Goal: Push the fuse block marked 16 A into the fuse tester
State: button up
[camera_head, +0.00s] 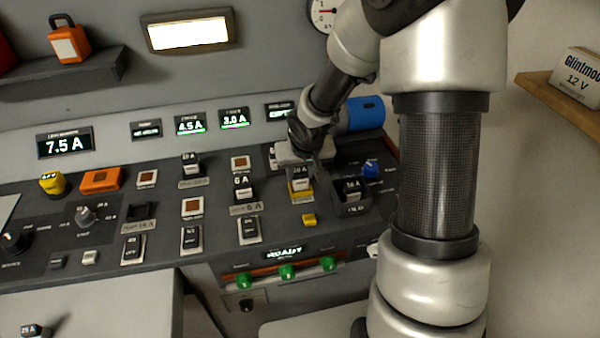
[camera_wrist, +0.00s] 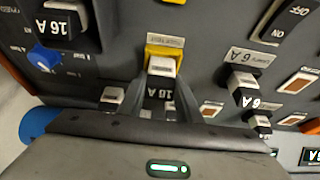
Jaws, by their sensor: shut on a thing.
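The fuse block marked 16 A (camera_wrist: 157,93) is between my gripper's fingers, its dark face and pale top showing in the wrist view. In the head view the block (camera_head: 301,184) is partly hidden by my gripper (camera_head: 304,172). My gripper also shows in the wrist view (camera_wrist: 164,108), shut on the block. The fuse tester (camera_wrist: 164,50) has a yellow frame under a small label; the block overlaps it. The tester's yellow edge (camera_head: 302,197) shows below the block in the head view. I cannot tell how deep the block sits.
Another block marked 16 A (camera_head: 352,187) stands in a dark holder right of the tester. A blue knob (camera_head: 371,168) is behind it. A 6 A block (camera_head: 242,186) and several switches crowd the panel to the left. A small yellow button (camera_head: 309,220) is in front.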

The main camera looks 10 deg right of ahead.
jog(key=shift+f+b, duration=0.65)
jog(key=shift+b, duration=0.05)
dwell(0.5)
jog(key=o, duration=0.8)
jog(key=shift+r, duration=0.1)
jog(key=shift+p+v, duration=4.2)
jog(key=shift+v, duration=1.25)
